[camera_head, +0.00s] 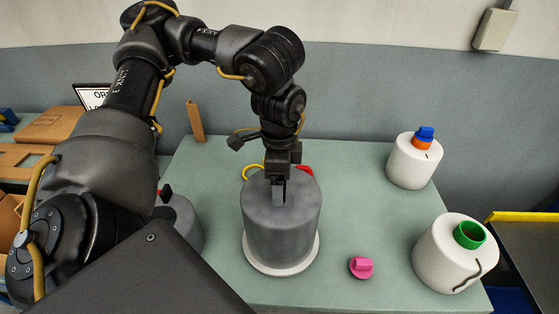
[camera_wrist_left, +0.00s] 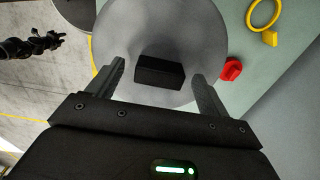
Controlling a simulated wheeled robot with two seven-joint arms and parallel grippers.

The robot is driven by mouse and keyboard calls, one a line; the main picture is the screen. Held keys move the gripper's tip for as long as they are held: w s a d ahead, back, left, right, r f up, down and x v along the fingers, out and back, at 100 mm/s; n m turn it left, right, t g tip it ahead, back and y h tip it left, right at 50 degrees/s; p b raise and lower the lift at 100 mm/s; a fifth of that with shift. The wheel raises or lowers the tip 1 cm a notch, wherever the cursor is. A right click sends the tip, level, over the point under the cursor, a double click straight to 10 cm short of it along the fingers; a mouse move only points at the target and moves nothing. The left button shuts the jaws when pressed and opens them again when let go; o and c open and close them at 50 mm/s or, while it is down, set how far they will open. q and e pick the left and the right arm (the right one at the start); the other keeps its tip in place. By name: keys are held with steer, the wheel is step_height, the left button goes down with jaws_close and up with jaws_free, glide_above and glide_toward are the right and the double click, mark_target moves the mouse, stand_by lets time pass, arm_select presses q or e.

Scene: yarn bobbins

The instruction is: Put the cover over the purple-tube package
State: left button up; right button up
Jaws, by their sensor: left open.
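A grey cylindrical cover (camera_head: 282,232) stands upright on a white round base (camera_head: 283,270) in the middle of the green table. Its grey top (camera_wrist_left: 165,25) fills much of the left wrist view, with a black block handle (camera_wrist_left: 160,72) on it. My left gripper (camera_head: 279,190) is over the top of this cover. It is open, with its fingers (camera_wrist_left: 159,74) on either side of the handle and a gap at each side. No purple tube shows; whatever is under the cover is hidden. My right gripper does not show.
A second grey cover (camera_head: 184,225) stands at left, partly behind my arm. White bobbins with a blue-orange top (camera_head: 412,162) and a green tube (camera_head: 452,254) stand at right. A pink piece (camera_head: 361,267), red piece (camera_wrist_left: 231,69) and yellow ring (camera_wrist_left: 262,14) lie near the middle cover.

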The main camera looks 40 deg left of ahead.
arm_select(q)
step_height(320, 180, up, 11)
stand_by(0.5)
steer(key=shift+f, duration=0.1)
stand_by(0.4)
